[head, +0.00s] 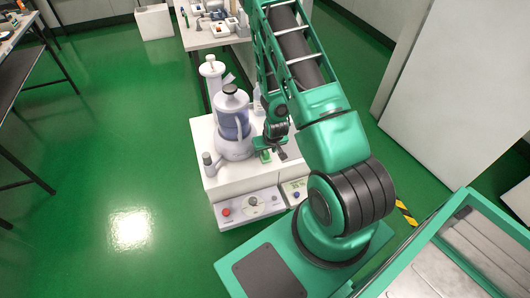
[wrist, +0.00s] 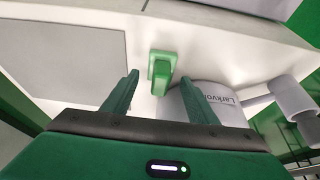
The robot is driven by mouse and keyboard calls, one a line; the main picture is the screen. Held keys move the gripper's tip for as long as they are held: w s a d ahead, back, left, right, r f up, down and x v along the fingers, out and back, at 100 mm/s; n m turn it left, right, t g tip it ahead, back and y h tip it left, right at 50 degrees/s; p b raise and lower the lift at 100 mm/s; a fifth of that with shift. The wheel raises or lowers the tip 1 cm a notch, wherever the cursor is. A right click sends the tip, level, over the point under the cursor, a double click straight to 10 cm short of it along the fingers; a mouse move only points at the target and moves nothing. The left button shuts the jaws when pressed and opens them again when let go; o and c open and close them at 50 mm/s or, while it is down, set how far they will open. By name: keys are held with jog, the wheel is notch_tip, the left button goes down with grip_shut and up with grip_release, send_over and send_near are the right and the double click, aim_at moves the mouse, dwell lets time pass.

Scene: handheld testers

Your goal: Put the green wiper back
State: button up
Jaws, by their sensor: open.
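The green wiper (wrist: 162,70) is a small green block-like piece at the white worktop, seen in the wrist view just beyond my open fingertips and roughly between them. My gripper (wrist: 160,88) is open, with nothing between its jaws that I can see touching. In the head view, my gripper (head: 272,143) hangs low over the white bench unit, right of the large jug. A small green piece (head: 265,157) just under it looks like the wiper, though the fingers are the same green and partly blend with it.
A large blue-and-white jug (head: 233,122) stands close left of my gripper. A lettered pale cylinder (wrist: 212,103) is right of the wiper. A small grey-topped bottle (head: 209,165) stands at the white bench unit's (head: 232,184) left edge. Green floor (head: 110,150) is open left.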

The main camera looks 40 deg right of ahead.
jog(key=s+r+g, duration=0.1)
jog(key=s+r, duration=0.3)
jog(key=r, duration=0.6)
jog(key=s+d+r+m+g, duration=0.1)
jog(key=s+r, duration=0.3)
jog(key=r, duration=0.5)
jog(key=s+r, duration=0.4)
jog(key=r, duration=0.6)
jog(key=s+a+r+m+g+y, duration=0.1)
jog(key=s+a+r+m+g, duration=0.1)
jog(key=s+r, duration=1)
jog(key=s+a, duration=0.1)
jog(key=s, duration=0.3)
jog(key=shift+a+r, duration=0.2)
jog(key=shift+r, duration=0.15)
jog(key=shift+s, duration=0.1)
jog(key=shift+w+f+g, duration=0.25)
jog(key=shift+w+g, duration=0.05)
jog(key=shift+w, duration=0.35)
